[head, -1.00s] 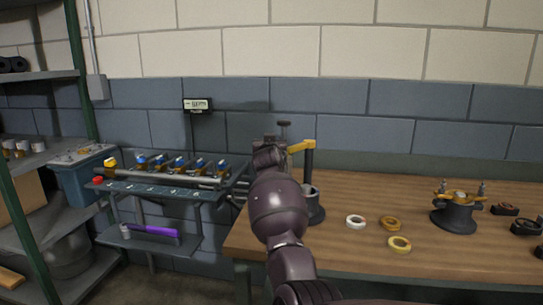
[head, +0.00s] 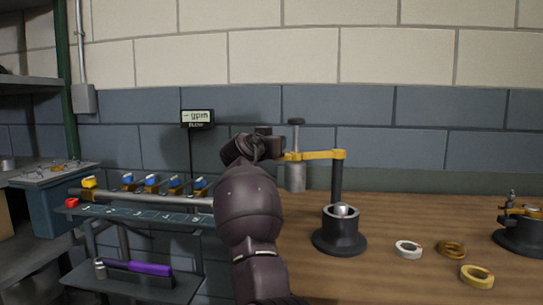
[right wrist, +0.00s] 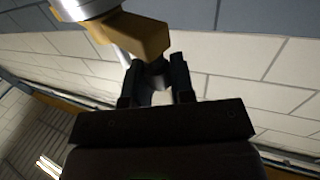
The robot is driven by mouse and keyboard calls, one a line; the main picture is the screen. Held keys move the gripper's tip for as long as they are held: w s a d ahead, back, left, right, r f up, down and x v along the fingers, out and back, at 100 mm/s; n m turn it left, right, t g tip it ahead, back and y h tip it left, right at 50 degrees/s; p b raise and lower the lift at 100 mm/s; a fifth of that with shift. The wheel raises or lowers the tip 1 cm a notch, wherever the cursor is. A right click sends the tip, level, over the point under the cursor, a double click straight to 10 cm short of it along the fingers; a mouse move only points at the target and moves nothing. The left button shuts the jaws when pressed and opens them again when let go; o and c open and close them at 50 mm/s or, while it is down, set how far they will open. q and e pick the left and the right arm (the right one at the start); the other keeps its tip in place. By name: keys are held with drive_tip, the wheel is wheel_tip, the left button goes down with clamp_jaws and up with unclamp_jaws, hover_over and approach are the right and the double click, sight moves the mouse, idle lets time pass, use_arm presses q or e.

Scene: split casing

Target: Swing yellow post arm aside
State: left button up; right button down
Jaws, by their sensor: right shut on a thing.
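The yellow post arm (head: 318,155) is level on a dark post (head: 337,182) and points left. A grey cylinder (head: 295,174) with a dark knob on top hangs from it, to the left of the cup. The post rises from a black base (head: 340,244) whose cup holds a silver ball (head: 342,209). My right gripper (head: 277,150) is at the arm's left end, partly hidden by my wrist. In the right wrist view its two fingers (right wrist: 156,80) are closed about the narrow tip beside the yellow arm (right wrist: 140,36). My left gripper is not in view.
Several rings, including a white ring (head: 408,249), lie on the wooden bench (head: 385,285) right of the base. Another black fixture (head: 522,235) stands at the right edge. A rack with a metal tube (head: 135,196) is at left, under a display (head: 198,118). Bench behind the rings is clear.

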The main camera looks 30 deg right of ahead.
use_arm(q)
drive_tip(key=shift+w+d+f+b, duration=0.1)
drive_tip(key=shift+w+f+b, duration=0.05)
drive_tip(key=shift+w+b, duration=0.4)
use_arm(e)
drive_tip(key=shift+w+d+r+m+g+h, duration=0.15)
drive_tip(key=shift+w+d+m+g+h, duration=0.1)
drive_tip(key=shift+w+m+g+h, duration=0.45)
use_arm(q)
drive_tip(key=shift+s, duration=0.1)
use_arm(e)
drive_tip(key=shift+r, duration=0.15)
drive_tip(key=c, duration=1)
unclamp_jaws()
drive_tip(key=shift+w, duration=0.2)
drive_tip(key=shift+f, duration=0.2)
drive_tip(key=shift+s+a, duration=0.1)
use_arm(q)
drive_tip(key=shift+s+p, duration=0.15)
drive_tip(key=shift+p, duration=0.7)
use_arm(e)
drive_tip(key=v, duration=1)
drive_tip(key=shift+s+a+r, duration=0.15)
drive_tip(key=shift+a+r, duration=0.05)
drive_tip(key=shift+a, duration=0.05)
